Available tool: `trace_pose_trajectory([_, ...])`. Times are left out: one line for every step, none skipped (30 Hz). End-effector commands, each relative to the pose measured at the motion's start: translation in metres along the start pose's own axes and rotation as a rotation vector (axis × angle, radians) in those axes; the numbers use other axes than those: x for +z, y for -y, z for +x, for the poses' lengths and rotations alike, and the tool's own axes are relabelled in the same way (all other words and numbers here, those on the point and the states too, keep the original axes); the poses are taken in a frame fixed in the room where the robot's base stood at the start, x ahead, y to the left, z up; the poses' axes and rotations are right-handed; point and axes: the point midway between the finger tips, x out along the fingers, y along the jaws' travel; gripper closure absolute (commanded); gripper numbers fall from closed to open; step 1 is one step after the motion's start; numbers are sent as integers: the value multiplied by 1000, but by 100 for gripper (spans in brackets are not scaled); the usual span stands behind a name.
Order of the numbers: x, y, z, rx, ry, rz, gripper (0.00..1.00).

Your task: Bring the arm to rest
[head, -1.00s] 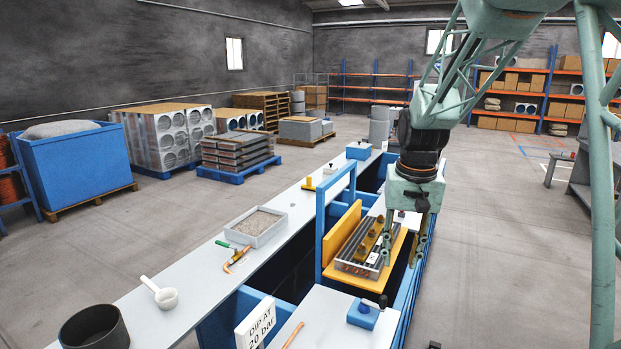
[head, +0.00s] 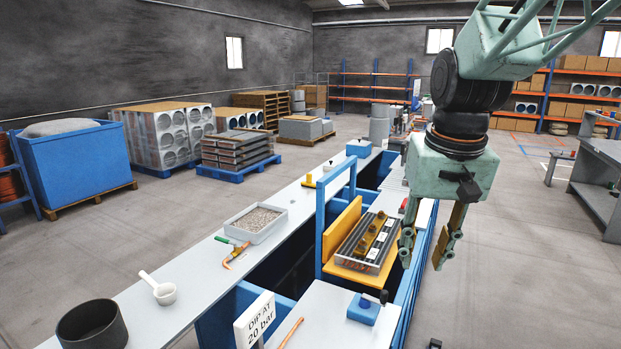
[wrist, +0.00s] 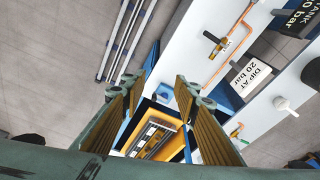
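My gripper (head: 424,252) hangs at the right side of the blue bench frame in the head view, fingers pointing down. Its two fingers stand apart with nothing between them, so it is open and empty. In the wrist view the brown-padded fingers (wrist: 162,100) are spread, with the yellow platform and its rack (wrist: 158,138) seen beyond and below them. In the head view a grey rack with yellow-brown pieces (head: 368,240) sits on the yellow platform (head: 346,273), left of my gripper and apart from it.
A gravel tray (head: 255,222), white ladle (head: 163,292) and dark pot (head: 93,325) are on the left counter. Open floor lies right of the bench.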

Motion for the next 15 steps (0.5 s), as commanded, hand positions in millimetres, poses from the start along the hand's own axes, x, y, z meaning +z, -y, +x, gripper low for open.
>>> trace_pose_trajectory([8,0,-4,-1,-7,-3,72])
trace_pose_trajectory([12,-1,-7,-1,-10,-6,72])
trace_pose_trajectory([18,-1,-10,-1,-13,-9,72])
trace_pose_trajectory([23,-1,-12,-2,-15,-11,72])
trace_pose_trajectory([27,-2,-14,-2,-18,-13,72])
trace_pose_trajectory([33,-2,-17,-2,-22,-15,72])
trace_pose_trajectory([38,-2,-19,-3,-24,-17,72])
trace_pose_trajectory([42,-3,-21,-3,-27,-19,72])
trace_pose_trajectory([48,-3,-23,-3,-30,-22,72])
trace_pose_trajectory([53,-3,-25,-4,-32,-24,72])
trace_pose_trajectory([58,-4,-27,-4,-35,-25,72])
trace_pose_trajectory([64,-4,-29,-4,-37,-28,72])
trace_pose_trajectory([69,-5,-31,-4,-40,-30,72])
trace_pose_trajectory([74,-5,-33,-5,-42,-32,72])
trace_pose_trajectory([80,-5,-34,-5,-46,-34,72])
